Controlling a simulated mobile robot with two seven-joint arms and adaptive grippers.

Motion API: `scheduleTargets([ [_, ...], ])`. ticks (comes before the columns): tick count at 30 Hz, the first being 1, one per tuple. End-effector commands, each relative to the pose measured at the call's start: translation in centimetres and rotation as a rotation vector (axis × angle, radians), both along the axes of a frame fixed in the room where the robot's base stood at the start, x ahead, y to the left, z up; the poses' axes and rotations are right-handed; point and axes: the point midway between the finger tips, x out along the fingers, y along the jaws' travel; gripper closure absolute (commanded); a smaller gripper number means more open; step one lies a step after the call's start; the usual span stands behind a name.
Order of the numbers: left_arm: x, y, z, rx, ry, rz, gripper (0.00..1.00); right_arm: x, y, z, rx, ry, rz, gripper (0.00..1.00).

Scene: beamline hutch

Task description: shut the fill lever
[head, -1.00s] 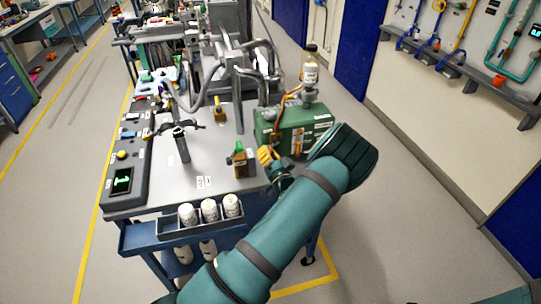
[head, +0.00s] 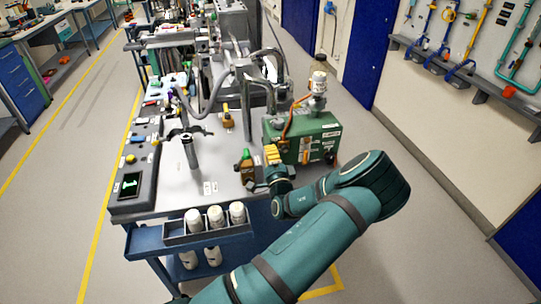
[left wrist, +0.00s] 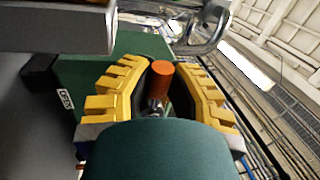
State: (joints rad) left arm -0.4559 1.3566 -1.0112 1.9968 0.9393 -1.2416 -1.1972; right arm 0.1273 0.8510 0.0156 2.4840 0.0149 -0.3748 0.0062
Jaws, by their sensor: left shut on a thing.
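The green box (head: 300,143) stands at the right edge of the cart top. In the left wrist view the green box (left wrist: 128,45) lies behind the yellow fingers. An orange-ended lever (left wrist: 161,76) on a metal stem stands between those fingers; I take it as the fill lever. My left gripper (head: 272,155) is at the box's left front side, and its fingers (left wrist: 164,95) are shut on the lever. In the head view the gripper hides the lever. My right gripper is in neither view.
A brown bottle with a green cap (head: 247,167) stands just left of my left gripper. A clear bottle (head: 318,84) sits above the box. A rack of white bottles (head: 205,237) hangs at the cart's front. A black clamp stand (head: 190,150) stands on the cart.

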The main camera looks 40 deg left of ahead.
Motion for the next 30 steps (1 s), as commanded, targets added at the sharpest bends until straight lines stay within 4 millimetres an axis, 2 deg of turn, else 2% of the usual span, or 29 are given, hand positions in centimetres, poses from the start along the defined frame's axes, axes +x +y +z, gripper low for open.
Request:
scheduleTargets([
  [18,-0.05,0.05,0.23,0.028,0.031,0.001,1.00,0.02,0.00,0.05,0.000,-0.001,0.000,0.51],
  [19,-0.05,0.04,0.23,0.028,0.031,0.001,0.76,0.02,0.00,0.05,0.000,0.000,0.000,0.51],
  [21,-0.04,0.04,0.23,0.027,0.030,0.001,0.52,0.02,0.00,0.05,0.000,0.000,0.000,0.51],
  [30,-0.04,-0.02,0.21,0.026,0.030,0.001,0.51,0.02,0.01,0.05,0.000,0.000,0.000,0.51],
])
